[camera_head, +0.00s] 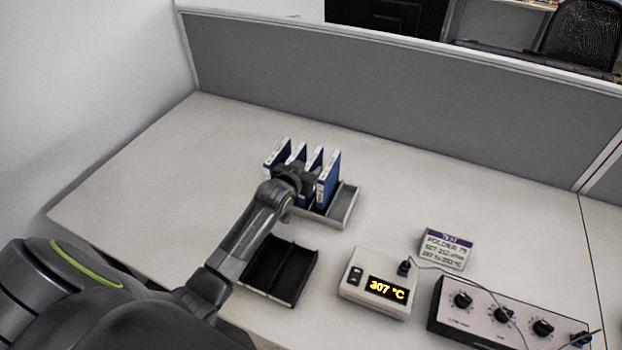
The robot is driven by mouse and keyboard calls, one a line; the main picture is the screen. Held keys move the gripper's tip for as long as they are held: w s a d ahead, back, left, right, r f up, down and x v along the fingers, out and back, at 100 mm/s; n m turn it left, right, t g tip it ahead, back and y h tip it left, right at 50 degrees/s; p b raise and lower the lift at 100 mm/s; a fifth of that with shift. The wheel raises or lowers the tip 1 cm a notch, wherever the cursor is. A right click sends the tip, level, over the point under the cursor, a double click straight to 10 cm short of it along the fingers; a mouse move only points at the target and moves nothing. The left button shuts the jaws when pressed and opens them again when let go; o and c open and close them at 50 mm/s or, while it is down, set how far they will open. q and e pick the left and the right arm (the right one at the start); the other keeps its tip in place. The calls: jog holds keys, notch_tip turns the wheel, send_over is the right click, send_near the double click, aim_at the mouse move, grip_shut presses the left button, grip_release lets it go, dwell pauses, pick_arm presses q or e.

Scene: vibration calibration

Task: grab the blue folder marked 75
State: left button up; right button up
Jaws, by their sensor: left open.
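Several blue folders (329,178) with white labels stand upright side by side in a grey rack (343,206) near the middle of the desk. The numbers on their labels are too small to read, so I cannot tell which is marked 75. My left gripper (303,180) is at the near side of the folders and covers parts of the middle ones. Its fingers are open, and I cannot tell whether they touch a folder. My right gripper is not in view.
An empty black tray (280,272) lies below the rack. A grey partition (400,95) closes the back. The desk's left side is clear.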

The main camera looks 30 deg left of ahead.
pick_arm(q)
jog(key=shift+w+f, duration=0.25)
jog(key=shift+w, duration=0.4)
grip_shut()
